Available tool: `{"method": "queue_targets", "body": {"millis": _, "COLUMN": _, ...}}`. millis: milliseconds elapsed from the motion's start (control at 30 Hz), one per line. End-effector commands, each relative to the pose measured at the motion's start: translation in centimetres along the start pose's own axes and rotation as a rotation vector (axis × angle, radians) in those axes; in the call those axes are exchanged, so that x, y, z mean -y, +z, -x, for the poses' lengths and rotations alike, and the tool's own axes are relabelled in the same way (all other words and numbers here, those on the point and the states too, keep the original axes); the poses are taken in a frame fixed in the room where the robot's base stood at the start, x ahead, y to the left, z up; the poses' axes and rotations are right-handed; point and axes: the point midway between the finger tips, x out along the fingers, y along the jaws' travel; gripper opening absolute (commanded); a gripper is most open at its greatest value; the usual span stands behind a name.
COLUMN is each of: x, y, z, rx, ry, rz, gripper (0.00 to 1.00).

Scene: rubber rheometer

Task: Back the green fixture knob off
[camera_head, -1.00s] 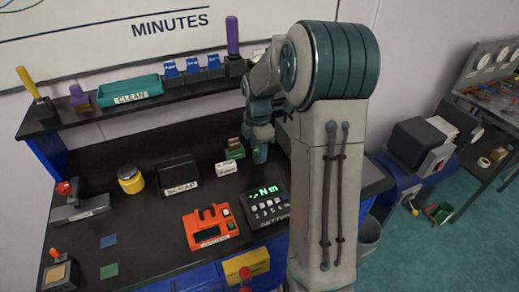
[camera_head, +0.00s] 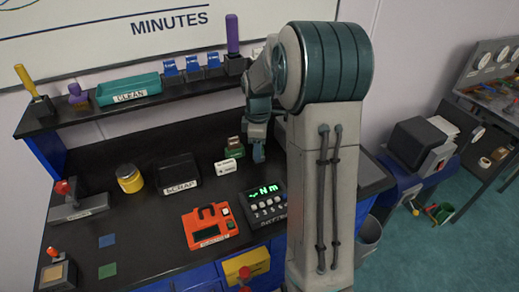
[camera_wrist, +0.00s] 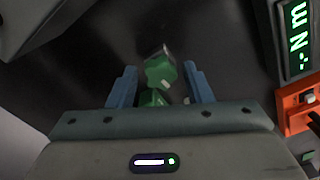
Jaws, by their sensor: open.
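The green fixture knob (camera_wrist: 160,73) shows in the wrist view between and just beyond my fingertips, with a green body (camera_wrist: 154,98) below it. In the head view the small green fixture (camera_head: 235,143) sits on the black bench, behind a small white labelled block (camera_head: 229,165). My gripper (camera_wrist: 160,88) is open, one blue finger on each side of the green parts. Dark gaps show between the fingers and the knob. In the head view my gripper (camera_head: 259,152) points down just right of the fixture.
The torque display box (camera_head: 265,205) and an orange device (camera_head: 210,226) stand in front of the fixture. A black scrap bin (camera_head: 178,174) and a yellow jar (camera_head: 130,178) are to the left. A shelf with a teal clean tray (camera_head: 129,91) runs behind.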

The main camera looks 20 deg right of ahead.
Motion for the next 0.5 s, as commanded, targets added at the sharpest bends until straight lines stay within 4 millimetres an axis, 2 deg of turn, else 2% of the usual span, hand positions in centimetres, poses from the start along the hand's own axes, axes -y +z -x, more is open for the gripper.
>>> {"method": "queue_targets", "body": {"millis": 200, "x": -0.03, "y": -0.08, "z": -0.07, "rx": -0.001, "ry": 0.000, "rz": -0.234, "gripper": 0.46}}
{"method": "queue_targets", "body": {"millis": 400, "x": -0.04, "y": -0.06, "z": -0.05, "rx": 0.000, "ry": 0.000, "rz": -0.321, "gripper": 0.46}}
{"method": "queue_targets", "body": {"millis": 500, "x": -0.05, "y": -0.04, "z": -0.09, "rx": 0.000, "ry": 0.000, "rz": -0.417, "gripper": 0.46}}
